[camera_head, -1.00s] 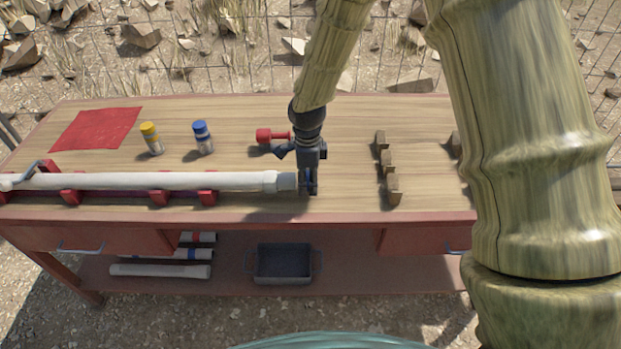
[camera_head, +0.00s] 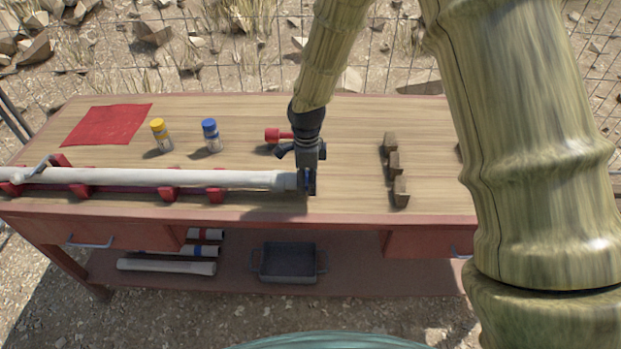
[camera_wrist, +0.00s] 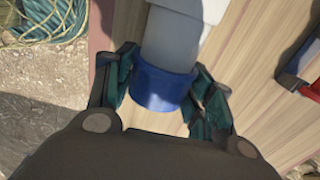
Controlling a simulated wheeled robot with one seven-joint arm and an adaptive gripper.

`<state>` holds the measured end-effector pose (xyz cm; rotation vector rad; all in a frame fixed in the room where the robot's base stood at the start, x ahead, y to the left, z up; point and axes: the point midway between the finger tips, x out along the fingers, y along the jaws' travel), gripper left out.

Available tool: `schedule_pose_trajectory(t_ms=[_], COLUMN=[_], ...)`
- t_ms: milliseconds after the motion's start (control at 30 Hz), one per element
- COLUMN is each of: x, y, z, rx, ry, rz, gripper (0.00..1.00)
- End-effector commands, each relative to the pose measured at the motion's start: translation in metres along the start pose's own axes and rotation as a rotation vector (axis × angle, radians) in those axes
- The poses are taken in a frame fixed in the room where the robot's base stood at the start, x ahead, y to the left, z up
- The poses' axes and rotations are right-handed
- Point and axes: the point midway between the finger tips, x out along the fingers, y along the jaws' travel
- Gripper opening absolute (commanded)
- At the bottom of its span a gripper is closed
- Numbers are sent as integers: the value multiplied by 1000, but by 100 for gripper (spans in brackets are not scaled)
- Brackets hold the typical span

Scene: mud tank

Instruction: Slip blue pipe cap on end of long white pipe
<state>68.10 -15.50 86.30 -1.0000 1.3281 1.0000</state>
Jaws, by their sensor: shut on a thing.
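The long white pipe (camera_head: 190,177) lies across red supports on the table, its right end at my gripper (camera_head: 308,182). In the wrist view, my gripper (camera_wrist: 162,97) is shut on the blue pipe cap (camera_wrist: 160,90), a finger on each side. The cap is at the end of the white pipe (camera_wrist: 172,42), in line with it; the cap's rim meets the pipe end. How deep the pipe sits inside the cap is hidden. In the head view my gripper mostly covers the cap.
A red tool (camera_head: 278,136) lies behind my gripper. Wooden blocks (camera_head: 395,165) stand to its right. A yellow-topped jar (camera_head: 161,135) and a blue-topped jar (camera_head: 211,135) stand behind the pipe. A grey bin (camera_head: 287,262) sits on the lower shelf. The front right tabletop is clear.

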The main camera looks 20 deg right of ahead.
Motion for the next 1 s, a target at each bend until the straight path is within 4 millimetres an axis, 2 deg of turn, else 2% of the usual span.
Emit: schedule_pose_trajectory(t_ms=[1000], x=[0], y=[0], z=[23], rx=[-1], ry=[1], rz=[0], gripper=[38])
